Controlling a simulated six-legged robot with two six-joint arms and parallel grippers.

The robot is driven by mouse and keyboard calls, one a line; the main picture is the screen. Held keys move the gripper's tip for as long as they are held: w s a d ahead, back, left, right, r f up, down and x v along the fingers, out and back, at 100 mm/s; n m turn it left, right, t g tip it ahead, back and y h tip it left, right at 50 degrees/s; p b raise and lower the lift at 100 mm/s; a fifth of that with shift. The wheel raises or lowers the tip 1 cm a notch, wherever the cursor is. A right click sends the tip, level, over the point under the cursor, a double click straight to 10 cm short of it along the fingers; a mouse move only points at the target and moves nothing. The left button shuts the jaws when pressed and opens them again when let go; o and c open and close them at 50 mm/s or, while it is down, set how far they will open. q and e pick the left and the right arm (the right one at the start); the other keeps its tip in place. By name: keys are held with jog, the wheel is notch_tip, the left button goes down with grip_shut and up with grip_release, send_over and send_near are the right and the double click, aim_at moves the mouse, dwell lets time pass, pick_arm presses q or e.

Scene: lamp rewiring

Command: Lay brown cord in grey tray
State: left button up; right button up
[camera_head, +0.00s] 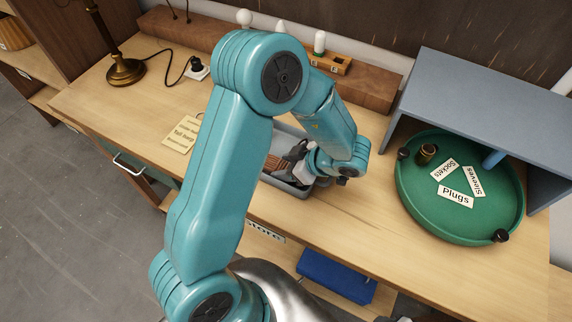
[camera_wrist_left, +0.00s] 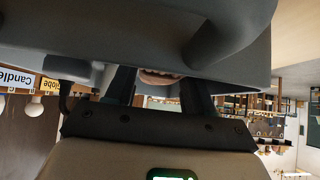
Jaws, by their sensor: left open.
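The grey tray (camera_head: 288,187) sits on the wooden bench, partly hidden behind my left arm. The brown cord (camera_head: 271,163) lies low inside the tray, with part of it covered. My left gripper (camera_head: 287,160) reaches down into the tray from the right, its fingers at the cord. In the left wrist view the two dark fingers stand apart, with the coiled cord (camera_wrist_left: 160,77) showing between them and the tray wall (camera_wrist_left: 70,45) around. The gripper is open; I see no clear contact with the cord. My right gripper is not in view.
A green round tray (camera_head: 425,215) with labels for plugs, sockets and sleeves stands at the right, beside a blue-grey shelf (camera_head: 480,90). A brass lamp (camera_head: 125,70) and a yellow note (camera_head: 182,134) are at the left. The bench front is mostly clear.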

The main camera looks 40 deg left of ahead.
pick_arm(q)
jog(key=v, duration=1.2)
jog(key=shift+r, duration=0.1)
